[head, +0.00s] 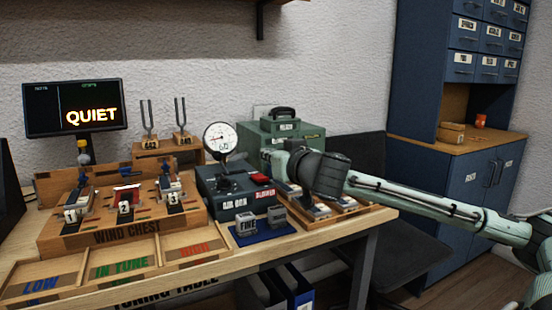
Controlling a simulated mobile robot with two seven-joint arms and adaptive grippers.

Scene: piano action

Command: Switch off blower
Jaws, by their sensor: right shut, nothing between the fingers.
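The blower unit is a dark blue box (228,200) on the table, with a round white dial gauge (220,137) standing at its back and a dark knob on top. A red switch (261,178) sits at its right end, above a red-and-white label that reads BLOWER. My right gripper (293,168) is shut and empty, just right of the red switch. Its fingertips are small and dark here, and I cannot tell whether they touch the box. My left gripper is out of view.
A monitor (75,108) reads QUIET. The wind chest (125,225) with numbered reeds stands left, with labelled trays in front. Small weights sit on a blue mat (262,234). A green case (287,137) is behind my right gripper. A blue cabinet (462,190) stands right.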

